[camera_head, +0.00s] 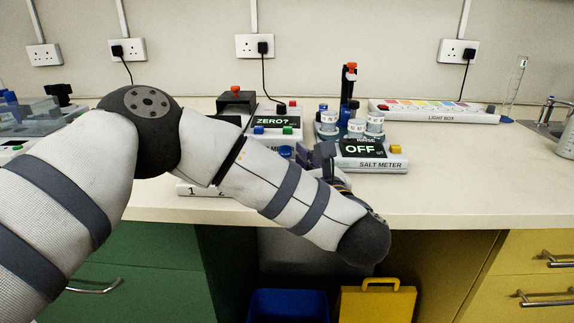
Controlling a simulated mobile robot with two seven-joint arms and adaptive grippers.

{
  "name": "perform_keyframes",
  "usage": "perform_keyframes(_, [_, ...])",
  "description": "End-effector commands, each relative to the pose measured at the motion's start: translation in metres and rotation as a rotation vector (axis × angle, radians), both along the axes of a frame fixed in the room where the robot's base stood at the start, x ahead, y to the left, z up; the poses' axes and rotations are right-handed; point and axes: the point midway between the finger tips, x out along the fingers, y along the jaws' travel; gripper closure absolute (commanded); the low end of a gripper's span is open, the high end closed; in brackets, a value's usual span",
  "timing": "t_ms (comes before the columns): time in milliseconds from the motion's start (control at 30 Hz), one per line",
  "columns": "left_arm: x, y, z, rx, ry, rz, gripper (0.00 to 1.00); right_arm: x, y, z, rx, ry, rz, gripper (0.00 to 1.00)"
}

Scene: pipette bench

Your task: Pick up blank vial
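My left arm comes in from the left and bends across the front of the bench. My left gripper (316,157) is a small dark shape above the forearm, just left of the salt meter (375,164). Its fingers are too small and too hidden to tell open from shut. Several white-capped containers (356,128) with small labels stand in a group behind the gripper, by the salt meter. I cannot tell which, if any, is the blank vial. A small blue-topped item (285,151) shows left of the gripper. My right gripper is not in view.
A device reading "ZERO?" (272,122) stands left of the containers. An upright pipette (348,88) stands behind them. A light box (433,112) lies at the back right, with a tall cylinder (515,82) beside it. The bench top (470,180) at right is clear.

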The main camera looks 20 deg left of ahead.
Motion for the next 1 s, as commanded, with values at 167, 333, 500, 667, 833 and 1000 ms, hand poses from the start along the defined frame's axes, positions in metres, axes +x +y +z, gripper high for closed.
perform_keyframes(167, [0.02, 0.019, 0.007, 0.001, -0.007, 0.001, 0.7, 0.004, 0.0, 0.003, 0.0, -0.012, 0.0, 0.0])
perform_keyframes(333, [0.023, 0.02, 0.006, 0.0, -0.005, -0.002, 0.7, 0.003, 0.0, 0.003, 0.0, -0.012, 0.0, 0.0])
perform_keyframes(500, [0.023, 0.02, 0.006, 0.0, -0.005, -0.002, 0.92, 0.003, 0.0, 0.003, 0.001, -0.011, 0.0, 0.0])
perform_keyframes(667, [0.022, 0.02, 0.006, 0.001, -0.004, -0.001, 1.0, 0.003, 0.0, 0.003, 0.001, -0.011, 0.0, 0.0])
perform_keyframes(833, [0.022, 0.02, 0.006, 0.001, -0.004, -0.001, 1.0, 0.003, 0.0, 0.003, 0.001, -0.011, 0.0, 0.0])
perform_keyframes(1000, [0.023, 0.02, 0.02, 0.0, -0.008, -0.001, 1.0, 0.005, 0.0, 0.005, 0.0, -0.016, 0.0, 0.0])
